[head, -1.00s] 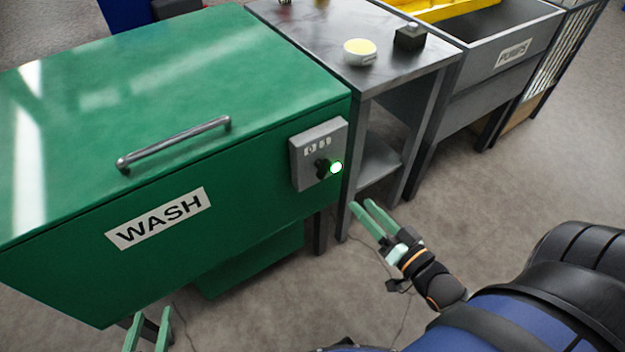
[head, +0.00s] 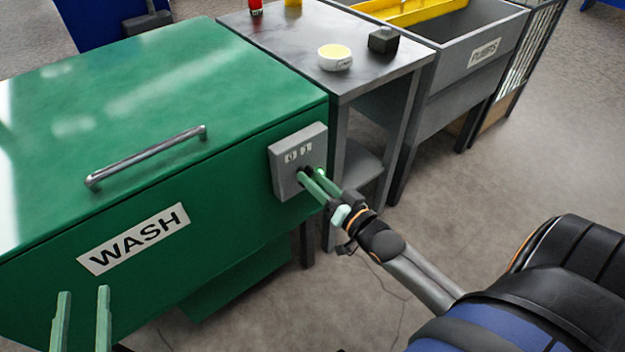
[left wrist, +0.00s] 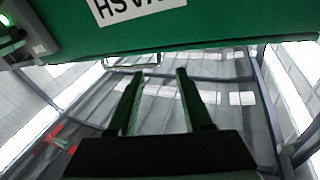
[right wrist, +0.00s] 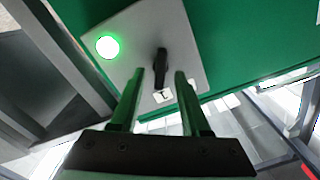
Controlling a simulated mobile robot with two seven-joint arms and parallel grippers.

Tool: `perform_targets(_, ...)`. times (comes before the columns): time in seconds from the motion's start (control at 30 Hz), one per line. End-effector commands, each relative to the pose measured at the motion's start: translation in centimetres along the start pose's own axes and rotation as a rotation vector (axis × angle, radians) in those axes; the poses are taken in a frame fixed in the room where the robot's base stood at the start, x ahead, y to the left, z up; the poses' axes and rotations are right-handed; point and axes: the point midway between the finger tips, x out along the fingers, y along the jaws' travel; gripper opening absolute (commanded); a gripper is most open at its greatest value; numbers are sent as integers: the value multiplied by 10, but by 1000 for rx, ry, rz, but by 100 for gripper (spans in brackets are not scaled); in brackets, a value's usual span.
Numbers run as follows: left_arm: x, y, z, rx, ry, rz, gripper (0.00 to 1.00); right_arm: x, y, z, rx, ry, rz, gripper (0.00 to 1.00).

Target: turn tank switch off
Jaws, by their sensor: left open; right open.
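The green tank (head: 150,95) labelled WASH carries a grey switch panel (head: 283,145) on its front right. In the right wrist view the panel (right wrist: 185,35) has a black knob (right wrist: 161,56) and a lit green lamp (right wrist: 107,47). My right gripper (head: 312,174) is open at the panel. In its wrist view the knob stands between the fingertips (right wrist: 160,73); I cannot tell whether they touch it. In the head view the fingers largely hide knob and lamp. My left gripper (head: 83,291) is open and empty in front of the tank's lower left.
A tank handle (head: 148,158) runs along the lid's front edge. A grey side table (head: 375,75) right of the tank holds a white-and-yellow round item (head: 335,57) and a dark block (head: 383,40). A grey bin (head: 480,30) stands beyond.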

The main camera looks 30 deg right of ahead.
Motion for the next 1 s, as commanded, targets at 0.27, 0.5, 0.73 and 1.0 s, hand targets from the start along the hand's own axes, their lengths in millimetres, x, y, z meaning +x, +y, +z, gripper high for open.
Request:
perform_targets(0.27, 1, -1, -12, 14, 47, 0, 50, 9, 0, 0, -1, -1, 0, 46)
perform_targets(0.5, 1, -1, -12, 14, 46, 0, 50, 9, 0, 0, -1, -1, 0, 37)
perform_targets(0.73, 0, -1, -11, 14, 45, 0, 50, 9, 0, 0, -1, 0, 0, 11)
perform_targets(1.0, 0, -1, -11, 14, 44, 0, 50, 9, 0, 0, 0, 0, -1, 0)
